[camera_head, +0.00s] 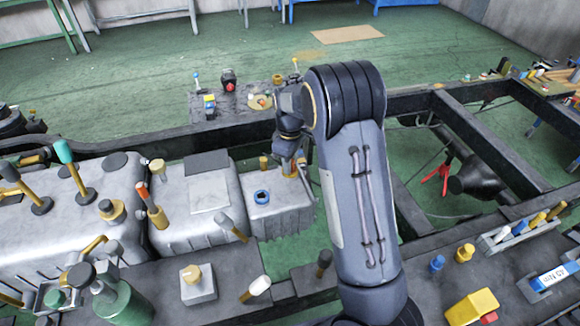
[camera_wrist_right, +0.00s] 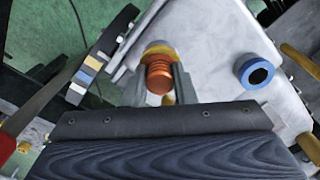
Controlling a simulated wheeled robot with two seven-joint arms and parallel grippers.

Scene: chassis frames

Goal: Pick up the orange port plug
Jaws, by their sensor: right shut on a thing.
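The orange port plug (camera_wrist_right: 159,76) is a ribbed orange cylinder between the two fingers of my right gripper (camera_wrist_right: 159,84) in the right wrist view. The fingers close on it from both sides. A brass-coloured port ring shows just behind it on the grey metal tank (camera_wrist_right: 215,35); I cannot tell whether the plug is seated in it or just above. In the head view my right gripper (camera_head: 291,160) reaches down at the right end of the small silver tank (camera_head: 280,212), and the plug is mostly hidden there. My left gripper is not in view.
A blue ring port (camera_head: 262,197) sits on the same tank, left of my gripper. Larger silver tanks (camera_head: 193,225) with upright handled tools stand further left. Dark chassis rails (camera_head: 440,105) run around the tanks. A yellow block (camera_head: 472,306) lies at the front right.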

